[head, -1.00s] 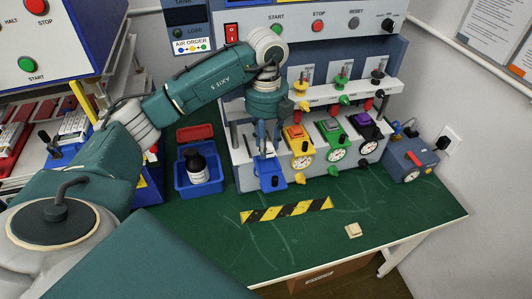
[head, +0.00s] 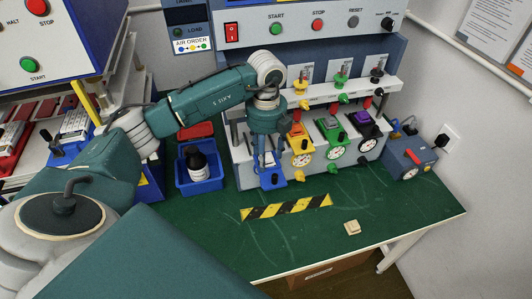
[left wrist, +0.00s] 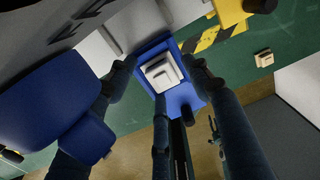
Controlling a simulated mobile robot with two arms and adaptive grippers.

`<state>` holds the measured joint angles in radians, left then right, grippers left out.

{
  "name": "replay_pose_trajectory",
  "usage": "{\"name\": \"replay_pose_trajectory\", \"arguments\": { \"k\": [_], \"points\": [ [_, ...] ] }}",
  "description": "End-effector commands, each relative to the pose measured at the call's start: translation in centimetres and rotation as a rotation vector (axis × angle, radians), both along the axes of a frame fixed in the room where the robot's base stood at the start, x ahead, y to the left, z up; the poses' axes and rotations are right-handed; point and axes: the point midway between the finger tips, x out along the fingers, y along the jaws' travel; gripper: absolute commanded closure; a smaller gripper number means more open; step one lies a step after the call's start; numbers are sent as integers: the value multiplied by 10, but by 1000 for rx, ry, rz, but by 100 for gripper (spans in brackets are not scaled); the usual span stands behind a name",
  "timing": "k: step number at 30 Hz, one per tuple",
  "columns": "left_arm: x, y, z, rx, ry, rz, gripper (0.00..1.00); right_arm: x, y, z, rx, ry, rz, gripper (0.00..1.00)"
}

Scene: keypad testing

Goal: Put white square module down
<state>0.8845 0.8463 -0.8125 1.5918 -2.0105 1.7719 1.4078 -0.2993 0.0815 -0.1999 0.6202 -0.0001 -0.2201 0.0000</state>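The white square module (left wrist: 162,73) lies in the blue station (left wrist: 183,99) in the left wrist view. My left gripper (left wrist: 158,63) has its fingers spread around the module. A strip of blue shows between the module and the left-hand finger, so the gripper looks open. My right gripper is not in view.
Yellow (head: 301,146), green (head: 332,134) and purple (head: 364,127) stations stand to the right. A blue bin (head: 181,178) with a dark bottle (head: 197,164) is to the left. A striped strip (head: 287,207) and a cream block (head: 352,227) lie on the green table (head: 300,243), otherwise clear in front.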

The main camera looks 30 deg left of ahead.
Motion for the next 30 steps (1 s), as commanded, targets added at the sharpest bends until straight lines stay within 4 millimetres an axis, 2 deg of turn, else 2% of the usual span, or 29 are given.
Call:
{"name": "replay_pose_trajectory", "arguments": {
  "k": [7, 10, 19, 24, 30],
  "points": [
    [0, 0, 5, 0, 0, 0, 50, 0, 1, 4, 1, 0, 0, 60],
    [1, 0, 11, 0, -4, 0, 50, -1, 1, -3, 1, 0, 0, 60],
    [2, 0, 74, -1, -7, 0, 50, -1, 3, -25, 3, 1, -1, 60],
    [1, 0, 108, 2, -4, 1, 50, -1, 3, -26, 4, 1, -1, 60],
    [1, 0, 122, 0, 0, 1, 50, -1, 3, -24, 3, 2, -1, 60]
  ]
}}
